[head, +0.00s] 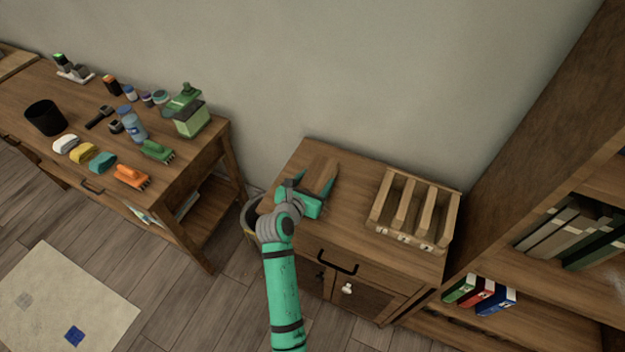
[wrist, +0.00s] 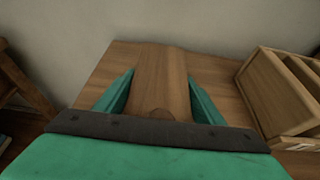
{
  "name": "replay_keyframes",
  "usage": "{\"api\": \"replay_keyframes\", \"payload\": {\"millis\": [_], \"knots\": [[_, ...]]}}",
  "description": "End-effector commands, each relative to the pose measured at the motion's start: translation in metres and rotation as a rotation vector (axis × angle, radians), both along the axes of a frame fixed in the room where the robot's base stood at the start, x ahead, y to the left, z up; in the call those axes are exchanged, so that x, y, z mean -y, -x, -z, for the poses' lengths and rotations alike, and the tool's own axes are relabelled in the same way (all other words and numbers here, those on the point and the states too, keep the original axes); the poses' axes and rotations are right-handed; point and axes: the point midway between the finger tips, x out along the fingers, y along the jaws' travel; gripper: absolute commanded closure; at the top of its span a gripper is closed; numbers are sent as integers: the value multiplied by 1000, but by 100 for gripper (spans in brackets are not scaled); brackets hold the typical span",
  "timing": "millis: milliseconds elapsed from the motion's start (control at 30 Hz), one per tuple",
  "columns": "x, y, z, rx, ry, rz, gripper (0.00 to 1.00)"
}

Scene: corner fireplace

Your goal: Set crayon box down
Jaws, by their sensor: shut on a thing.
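The crayon box appears to be the long brown wooden box (head: 319,172) over the small wooden cabinet's top (head: 350,222) in the head view. In the wrist view the box (wrist: 160,65) points away from me, with a rounded notch at its near end. My gripper (head: 312,194) is shut on it, and its teal fingers (wrist: 161,84) lie along both sides in the wrist view. The box is at or just above the cabinet top; I cannot tell whether it touches. My gripper hides part of its near end.
A slotted wooden organizer (head: 448,222) stands on the cabinet's right side, apart from the box; it also shows in the wrist view (wrist: 275,95). The wall (head: 330,80) is close behind. A cluttered workbench (head: 190,150) stands left, and a bookshelf (head: 540,110) right.

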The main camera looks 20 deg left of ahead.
Motion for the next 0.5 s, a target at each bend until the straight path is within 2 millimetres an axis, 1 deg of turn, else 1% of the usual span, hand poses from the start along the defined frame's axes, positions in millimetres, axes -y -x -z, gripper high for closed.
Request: {"api": "replay_keyframes", "payload": {"millis": [67,200,233,267,300,500], "knots": [[1,0,0,0,0,2,63],[-2,1,3,0,1,-4,63],[-3,1,3,-1,1,-6,31],[-4,2,3,-1,0,-7,23],[-5,2,3,-1,1,-8,19],[-8,3,3,-1,0,-12,19]]}}
